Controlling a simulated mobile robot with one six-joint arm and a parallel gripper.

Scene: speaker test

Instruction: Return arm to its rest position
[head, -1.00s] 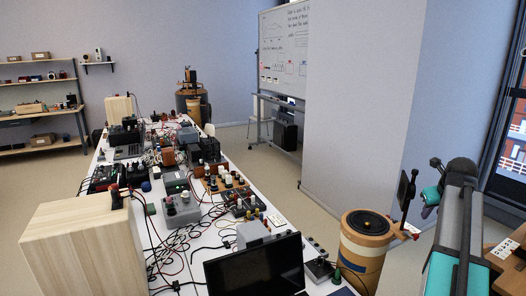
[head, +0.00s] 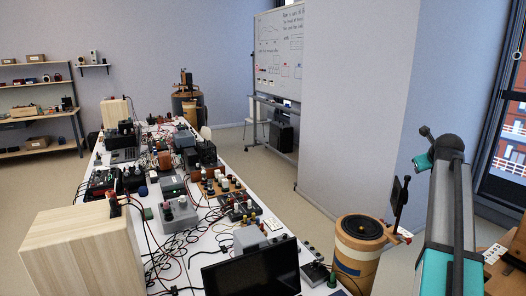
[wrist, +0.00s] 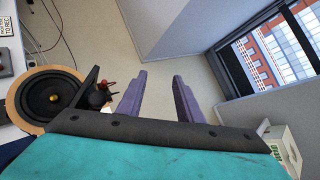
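My arm (head: 450,215), grey and teal, stands at the right of the head view, bent with its upper joint raised. My gripper (wrist: 158,82) shows in the wrist view as two purple fingers. They are apart with only bare floor between them, so it is open and empty. In the head view I cannot make out the fingers. The round speaker on a wooden cylinder (head: 358,255) stands left of my arm; its black cone (wrist: 50,98) also shows at the left of the wrist view, apart from the fingers.
A long white table (head: 215,258) is crowded with instruments, cables, a wooden box (head: 80,252) and a dark screen (head: 252,272). A pale partition (head: 350,120) stands behind the cylinder. A window (wrist: 282,48) and a pale box (wrist: 283,145) are at the right of the wrist view.

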